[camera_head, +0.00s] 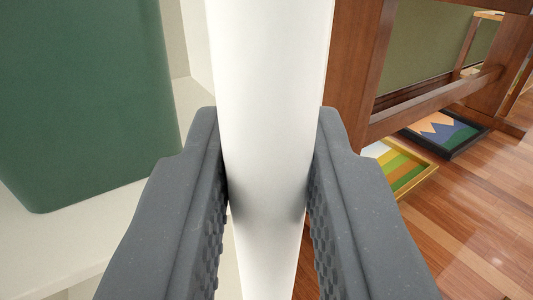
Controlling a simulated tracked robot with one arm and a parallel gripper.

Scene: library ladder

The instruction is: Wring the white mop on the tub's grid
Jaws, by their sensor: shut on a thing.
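A thick white pole (270,120), which looks like the white mop's handle, runs from the top to the bottom of the view, nearly upright. My gripper (268,195) is shut on it, with one dark grey textured finger on each side. The mop's head is out of view. No tub or grid can be made out.
A large dark green object (90,100) stands on a pale shelf or ledge (85,245) at the left. A brown wooden frame (360,70) stands at the right. Two framed pictures (402,172) (445,130) lie on the wooden floor (470,220), which is clear nearer by.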

